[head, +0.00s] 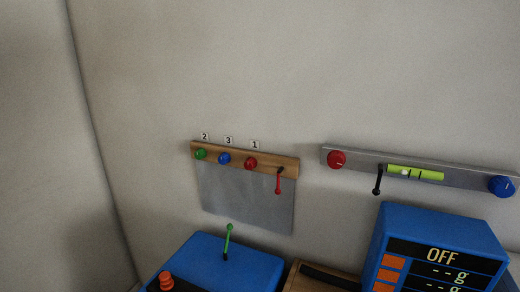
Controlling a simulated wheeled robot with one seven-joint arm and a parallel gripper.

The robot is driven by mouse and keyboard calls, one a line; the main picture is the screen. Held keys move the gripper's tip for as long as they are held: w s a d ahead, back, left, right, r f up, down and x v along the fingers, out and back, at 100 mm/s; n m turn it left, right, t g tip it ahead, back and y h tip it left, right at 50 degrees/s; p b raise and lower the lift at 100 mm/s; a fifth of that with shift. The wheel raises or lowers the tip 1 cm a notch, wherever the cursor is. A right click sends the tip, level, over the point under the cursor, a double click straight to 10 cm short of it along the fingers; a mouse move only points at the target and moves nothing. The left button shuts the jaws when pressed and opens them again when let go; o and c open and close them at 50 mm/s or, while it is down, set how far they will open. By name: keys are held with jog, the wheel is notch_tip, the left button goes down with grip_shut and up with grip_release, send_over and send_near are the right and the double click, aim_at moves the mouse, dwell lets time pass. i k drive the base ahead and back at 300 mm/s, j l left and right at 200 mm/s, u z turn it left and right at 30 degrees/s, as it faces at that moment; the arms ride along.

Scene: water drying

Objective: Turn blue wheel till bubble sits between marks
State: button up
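The blue wheel (502,186) is at the right end of a grey metal bar (460,178) on the wall, near the right edge of the head view. A yellow-green bubble vial (434,176) is set in the bar, left of the blue wheel. Dark marks cross the vial near its middle. A pale spot that looks like the bubble (404,172) shows at the left of these marks; it is too small to tell its exact edges. My gripper is not in view.
A red wheel (336,159) and a black lever (378,180) are on the same bar. A blue scale (440,222) reading OFF stands below it. At left are a wooden rack (215,152) with coloured knobs and a blue box (215,262) with a green lever.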

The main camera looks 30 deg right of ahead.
aim_at(502, 187)
jog(key=k+z, duration=0.15)
jog(key=z, duration=1.1)
